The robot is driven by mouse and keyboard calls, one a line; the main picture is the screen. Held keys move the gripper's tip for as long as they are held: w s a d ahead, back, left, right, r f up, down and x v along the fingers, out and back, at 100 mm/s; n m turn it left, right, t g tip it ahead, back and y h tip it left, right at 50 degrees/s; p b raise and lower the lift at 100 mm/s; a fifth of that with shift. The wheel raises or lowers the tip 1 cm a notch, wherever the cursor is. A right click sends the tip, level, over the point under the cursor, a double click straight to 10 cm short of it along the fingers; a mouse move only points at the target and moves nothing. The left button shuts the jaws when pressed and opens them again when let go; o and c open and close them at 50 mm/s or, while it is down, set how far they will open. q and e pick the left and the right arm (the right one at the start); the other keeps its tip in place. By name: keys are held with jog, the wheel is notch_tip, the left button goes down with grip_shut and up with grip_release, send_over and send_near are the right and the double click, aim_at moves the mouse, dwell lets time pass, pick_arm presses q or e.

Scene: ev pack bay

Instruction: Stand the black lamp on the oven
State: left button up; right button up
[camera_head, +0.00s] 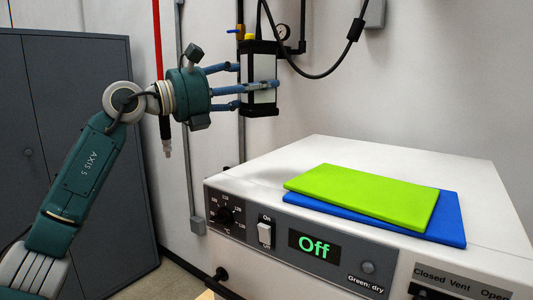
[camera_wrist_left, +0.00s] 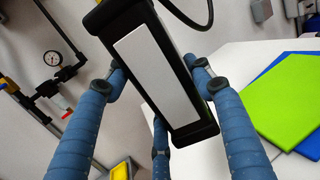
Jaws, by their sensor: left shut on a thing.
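The black lamp (camera_head: 261,97), a black block with a long white panel, is held upright in the air by my left gripper (camera_head: 256,85). The gripper's blue fingers are shut around the lamp's sides. In the left wrist view the lamp (camera_wrist_left: 155,75) sits between the fingers, its white panel facing the camera. The white oven (camera_head: 300,165) stands at the lower right, with its display reading "Off". The lamp is above and behind the oven's left part in the picture, apart from its top. My right gripper is not in view.
A green board (camera_head: 362,192) lies on a blue board (camera_head: 450,222) on the oven top. The oven top's left and back parts are bare. A grey cabinet (camera_head: 85,100) stands at the left. A black cable (camera_head: 330,65) and a gauge (camera_wrist_left: 52,59) are near the lamp.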

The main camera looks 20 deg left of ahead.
pick_arm(q)
jog(key=f, duration=0.4)
jog(key=f+p, duration=0.1)
jog(key=f, duration=0.4)
jog(key=f+p, duration=0.1)
jog(key=f, duration=0.3)
jog(key=shift+s+d+f, duration=0.15)
jog(key=shift+s+f, duration=0.15)
jog(key=shift+f, duration=0.25)
jog(key=o, duration=0.7)
jog(key=shift+f, duration=0.2)
jog(key=shift+o, duration=1)
jog(key=shift+r, duration=0.1)
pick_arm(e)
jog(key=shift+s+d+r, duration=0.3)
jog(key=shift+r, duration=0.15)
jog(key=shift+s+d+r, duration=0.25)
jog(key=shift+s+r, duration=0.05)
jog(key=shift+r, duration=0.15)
